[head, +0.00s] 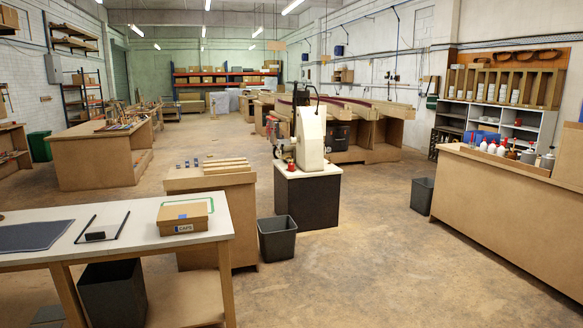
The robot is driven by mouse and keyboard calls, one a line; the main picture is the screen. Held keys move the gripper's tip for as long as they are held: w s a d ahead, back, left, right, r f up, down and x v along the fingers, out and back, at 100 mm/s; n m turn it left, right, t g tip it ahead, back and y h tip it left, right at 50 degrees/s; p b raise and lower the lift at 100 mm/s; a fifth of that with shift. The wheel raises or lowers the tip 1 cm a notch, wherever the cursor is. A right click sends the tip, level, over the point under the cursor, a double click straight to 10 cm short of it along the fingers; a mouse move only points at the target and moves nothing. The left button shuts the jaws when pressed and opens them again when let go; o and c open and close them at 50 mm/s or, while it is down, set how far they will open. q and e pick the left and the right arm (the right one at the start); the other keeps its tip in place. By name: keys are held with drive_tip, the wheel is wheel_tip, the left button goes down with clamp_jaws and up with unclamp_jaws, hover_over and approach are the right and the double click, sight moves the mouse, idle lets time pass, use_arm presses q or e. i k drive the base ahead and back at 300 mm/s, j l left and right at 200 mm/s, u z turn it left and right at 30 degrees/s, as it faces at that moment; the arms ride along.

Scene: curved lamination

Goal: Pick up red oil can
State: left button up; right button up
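A small red item (291,165), which looks like the red oil can, stands on the white top of a dark pedestal (307,171), at the front left foot of a cream-coloured machine (309,138). It is too small to make out its spout or handle. Neither of my grippers is in view.
A low wooden cabinet (212,182) stands left of the pedestal, with a grey bin (277,238) in front. A white-topped table (140,240) with a cardboard box (183,218) fills the front left. A wooden counter (510,190) with red-capped bottles (492,147) is right. Open floor (380,250) lies between.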

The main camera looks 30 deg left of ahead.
sight(290, 165)
drive_tip(key=i+j+u, duration=0.35)
drive_tip(key=i, duration=0.3)
drive_tip(key=i+u, duration=0.35)
drive_tip(key=i, duration=0.3)
drive_tip(key=i+u, duration=0.1)
drive_tip(key=i, duration=3.65)
drive_tip(key=j, duration=0.1)
